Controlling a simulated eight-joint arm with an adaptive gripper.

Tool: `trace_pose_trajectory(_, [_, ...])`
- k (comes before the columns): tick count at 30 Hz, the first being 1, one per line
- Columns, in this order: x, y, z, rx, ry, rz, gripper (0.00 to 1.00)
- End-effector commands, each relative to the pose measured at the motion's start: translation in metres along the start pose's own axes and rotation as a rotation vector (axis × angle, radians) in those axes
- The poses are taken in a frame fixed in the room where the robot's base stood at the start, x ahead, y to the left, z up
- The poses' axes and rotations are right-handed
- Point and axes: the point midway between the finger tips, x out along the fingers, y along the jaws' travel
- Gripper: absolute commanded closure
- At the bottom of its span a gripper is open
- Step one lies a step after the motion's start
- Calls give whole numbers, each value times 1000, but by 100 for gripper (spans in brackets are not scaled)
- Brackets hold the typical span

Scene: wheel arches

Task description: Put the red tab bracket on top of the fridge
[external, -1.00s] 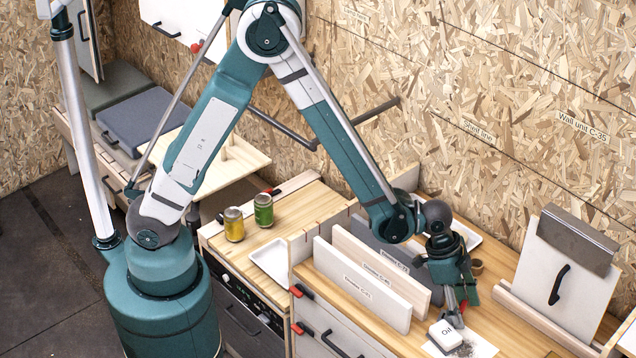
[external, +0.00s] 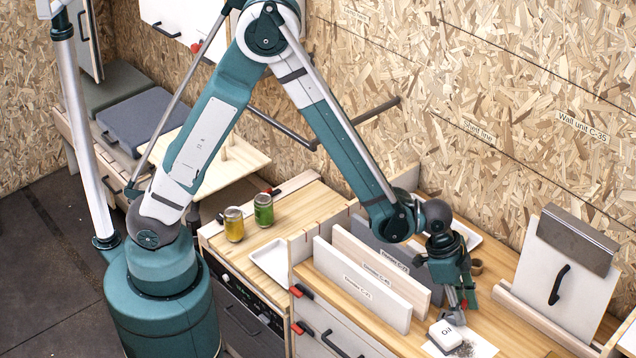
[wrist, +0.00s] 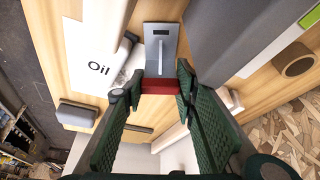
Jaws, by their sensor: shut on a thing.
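The red tab bracket (wrist: 160,42) is a grey metal plate with a slot and a red end. In the wrist view my gripper (wrist: 158,88) is shut on its red end, with one dark green finger on each side. Only a bit of red shows at the fingers there. I cannot tell whether the bracket still touches the worktop. I cannot make out for certain which unit is the fridge.
Upright labelled boards (external: 362,283) stand close left of my gripper. A white panel with a black handle (external: 560,285) leans at the right. A brown ring (external: 476,267) lies behind the gripper.

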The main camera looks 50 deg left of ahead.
Motion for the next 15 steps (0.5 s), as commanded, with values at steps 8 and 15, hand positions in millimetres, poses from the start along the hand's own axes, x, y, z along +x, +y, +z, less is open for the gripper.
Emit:
trace_pose_trajectory(8, [-14,0,-6,0,0,0,87])
trace_pose_trajectory(15, [-38,0,-16,0,0,0,87])
